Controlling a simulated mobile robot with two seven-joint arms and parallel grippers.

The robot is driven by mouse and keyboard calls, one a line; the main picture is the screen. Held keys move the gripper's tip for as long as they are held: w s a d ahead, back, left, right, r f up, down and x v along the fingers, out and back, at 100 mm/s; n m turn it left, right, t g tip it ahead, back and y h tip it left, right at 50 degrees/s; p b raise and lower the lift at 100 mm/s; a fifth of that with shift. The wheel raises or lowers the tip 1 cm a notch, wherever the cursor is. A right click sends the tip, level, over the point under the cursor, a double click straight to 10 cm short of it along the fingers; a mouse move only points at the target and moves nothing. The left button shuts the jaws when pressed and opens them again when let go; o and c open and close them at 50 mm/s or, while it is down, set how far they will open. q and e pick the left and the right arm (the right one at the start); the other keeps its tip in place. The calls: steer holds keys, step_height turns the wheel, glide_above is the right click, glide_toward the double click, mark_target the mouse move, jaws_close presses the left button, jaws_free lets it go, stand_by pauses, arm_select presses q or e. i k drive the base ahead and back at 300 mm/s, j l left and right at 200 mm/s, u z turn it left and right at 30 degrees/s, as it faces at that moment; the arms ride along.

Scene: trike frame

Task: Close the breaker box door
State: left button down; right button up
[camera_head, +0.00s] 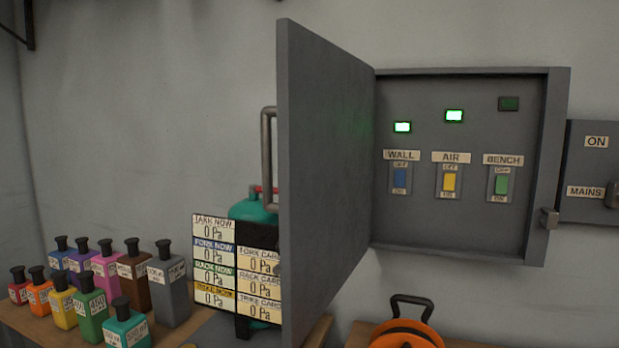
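The grey breaker box (550,150) is mounted on the wall at the right. Its door (325,170) is hinged on the box's left side and stands wide open, swung out toward me. A grey handle (268,160) sticks out on the door's outer side. Inside are WALL (400,178), AIR (449,181) and BENCH (501,184) switches. The lamps above WALL and AIR are lit green, and the one above BENCH is dark. Neither of my grippers is in view.
A MAINS panel (590,165) adjoins the box on the right. Behind the door's left are a teal tank (250,210) and a pressure label board (214,262). Several coloured bottles (90,305) stand on a wooden surface at lower left. An orange item (405,335) sits below the box.

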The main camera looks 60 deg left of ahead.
mark_target(324, 110)
steer(key=k+j+u, duration=0.15)
steer(key=j+u, duration=0.15)
steer(key=j, duration=0.5)
steer(key=k+j+u, duration=0.1)
steer(key=j+u, duration=0.25)
steer(key=j, duration=0.5)
